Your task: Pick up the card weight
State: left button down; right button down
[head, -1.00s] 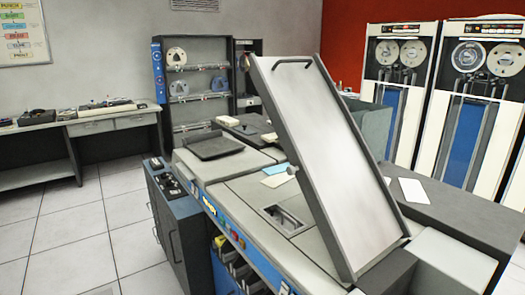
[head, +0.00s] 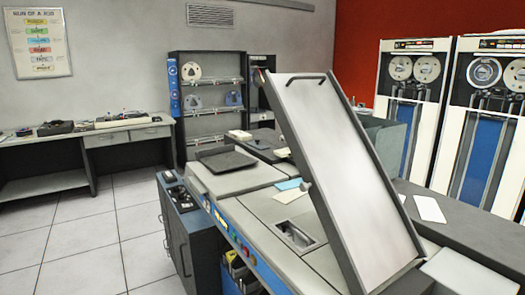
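I cannot make out the card weight for certain in the head view. A grey card machine (head: 236,183) stands in front of me, with a recessed pocket (head: 296,236) in its top. A long pale ramp with dark side rails (head: 345,165) rises steeply from the machine's right side and hides part of what is behind it. A small grey knob (head: 305,186) shows at the ramp's left edge, beside a light blue card (head: 287,184). Neither of my grippers is in view.
A dark flat tray (head: 227,161) lies on the machine's far end. White cards (head: 429,209) lie on the dark surface at right. Tape cabinets (head: 411,100) and a reel rack (head: 208,105) stand behind. A desk (head: 90,145) is at left; tiled floor (head: 95,240) is clear.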

aim_at(256, 144)
jog(key=k, duration=0.35)
jog(key=k+u, duration=0.1)
jog(key=u, duration=0.3)
jog(key=k+u, duration=0.1)
jog(key=u, duration=0.3)
jog(key=j+u, duration=0.15)
jog(key=u, duration=0.2)
jog(key=i+j+u, duration=0.2)
jog(key=i, duration=1.5)
jog(key=i+z, duration=0.1)
jog(key=i, duration=2.15)
jog(key=i+z, duration=0.1)
jog(key=i, duration=2.15)
jog(key=i+l+z, duration=0.15)
jog(key=i+z, duration=0.65)
jog(key=i+j+z, duration=0.25)
jog(key=i+z, duration=0.15)
jog(key=i, duration=0.15)
jog(key=i+j+z, duration=0.3)
jog(key=i+z, duration=0.15)
jog(key=i+l+z, duration=0.3)
jog(key=i+z, duration=0.55)
jog(key=i, duration=0.25)
jog(key=i+j+z, duration=0.1)
jog(key=i+z, duration=0.35)
jog(key=i, duration=2.4)
jog(key=l+z, duration=0.05)
